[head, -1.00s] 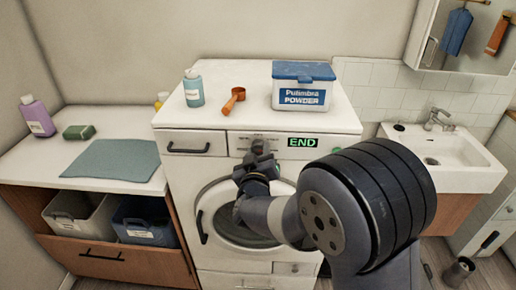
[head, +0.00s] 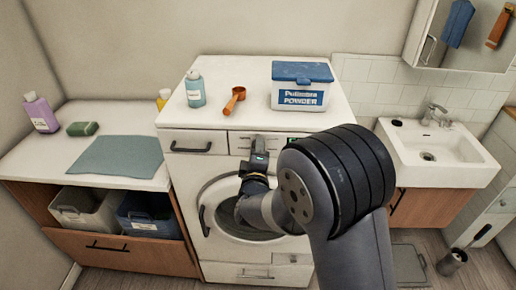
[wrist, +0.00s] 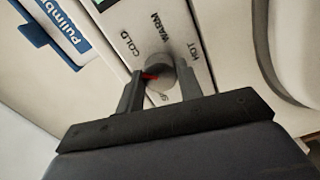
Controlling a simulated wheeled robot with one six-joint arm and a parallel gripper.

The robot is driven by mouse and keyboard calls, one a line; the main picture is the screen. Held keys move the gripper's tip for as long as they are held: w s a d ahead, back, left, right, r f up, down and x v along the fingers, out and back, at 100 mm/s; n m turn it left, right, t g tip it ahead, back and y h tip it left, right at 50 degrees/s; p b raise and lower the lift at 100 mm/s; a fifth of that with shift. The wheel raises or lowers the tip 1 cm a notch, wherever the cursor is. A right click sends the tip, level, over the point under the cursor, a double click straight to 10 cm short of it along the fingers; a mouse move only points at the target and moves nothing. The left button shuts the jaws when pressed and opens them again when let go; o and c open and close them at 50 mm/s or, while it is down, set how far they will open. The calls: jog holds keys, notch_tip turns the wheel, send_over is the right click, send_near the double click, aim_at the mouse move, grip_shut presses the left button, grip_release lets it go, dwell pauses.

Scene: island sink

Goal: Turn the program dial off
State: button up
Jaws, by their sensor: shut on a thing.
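The program dial (wrist: 160,78) is a round grey knob with a red mark on its left side in the wrist view. The words COLD, WARM and HOT surround it, and a label starting with SP is partly hidden below. The red mark lies below COLD. No OFF label is visible. My gripper (wrist: 158,86) is shut on the dial, one finger on each side. In the head view my gripper (head: 258,152) is at the control panel of the white washing machine (head: 190,118) and covers the dial.
My arm hides most of the green display (head: 292,141). The round door (head: 222,205) is below. A sink (head: 440,150) is to the right.

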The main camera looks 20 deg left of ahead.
jog(key=shift+n+p, duration=1.5)
jog(key=shift+n, duration=2.8)
jog(key=o, duration=1)
jog(key=shift+s, duration=0.1)
jog(key=b+v, duration=0.2)
jog(key=v, duration=0.8)
jog(key=shift+s+b, duration=0.3)
jog(key=shift+b, duration=0.1)
